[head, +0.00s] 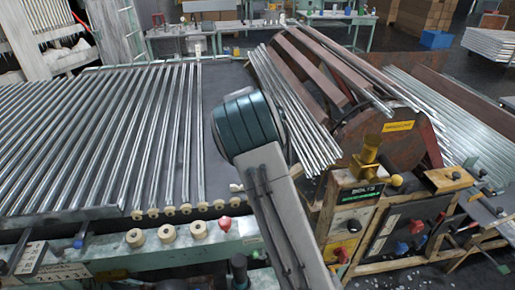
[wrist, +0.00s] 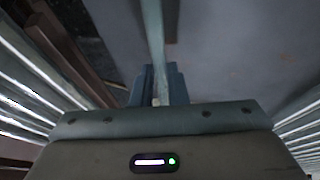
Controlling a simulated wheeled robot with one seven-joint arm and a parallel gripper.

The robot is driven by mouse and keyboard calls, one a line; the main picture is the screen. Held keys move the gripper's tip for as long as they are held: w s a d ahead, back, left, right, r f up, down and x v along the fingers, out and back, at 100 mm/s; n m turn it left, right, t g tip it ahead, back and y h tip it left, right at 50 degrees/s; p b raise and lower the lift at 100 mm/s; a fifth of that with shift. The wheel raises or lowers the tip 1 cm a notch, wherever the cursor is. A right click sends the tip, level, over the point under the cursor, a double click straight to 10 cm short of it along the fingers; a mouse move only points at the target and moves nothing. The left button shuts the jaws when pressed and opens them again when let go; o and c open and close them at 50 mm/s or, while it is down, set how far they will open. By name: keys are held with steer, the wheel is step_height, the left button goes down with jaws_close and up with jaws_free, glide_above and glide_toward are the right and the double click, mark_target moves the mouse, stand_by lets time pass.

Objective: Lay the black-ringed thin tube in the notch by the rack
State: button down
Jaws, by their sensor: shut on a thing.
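In the wrist view my gripper (wrist: 158,88) is shut on a thin pale blue-grey tube (wrist: 154,40). The tube runs from between the fingers up past the top edge of the picture, over a plain grey surface (wrist: 225,65). I cannot make out a black ring on its visible part. In the head view my own arm hides the gripper and the held tube. I cannot pick out the notch in either view.
A large brown drum (head: 370,135) with slats and leaning tubes (head: 300,115) stands right of my arm. A grey strip (head: 225,85) between rack and drum is bare. Pale rollers (head: 167,233) and a red knob (head: 225,223) line the front edge. More tubes (head: 440,115) lie far right.

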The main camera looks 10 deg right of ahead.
steer(key=shift+f, duration=0.2)
steer(key=c, duration=1.4)
jaws_free()
steer(key=shift+c, duration=0.2)
steer(key=shift+r, duration=0.1)
steer(key=shift+r+p, duration=0.5)
steer(key=shift+r, duration=0.05)
steer(key=b+v, duration=0.2)
steer(key=v, duration=0.9)
steer(key=s+d+r+y, duration=0.1)
steer(key=s+d+r, duration=0.15)
steer(key=s, duration=0.65)
steer(key=s+f+g+y, duration=0.1)
steer(key=s, duration=2.8)
steer(key=shift+a+f, duration=0.15)
steer(key=shift+a, duration=0.15)
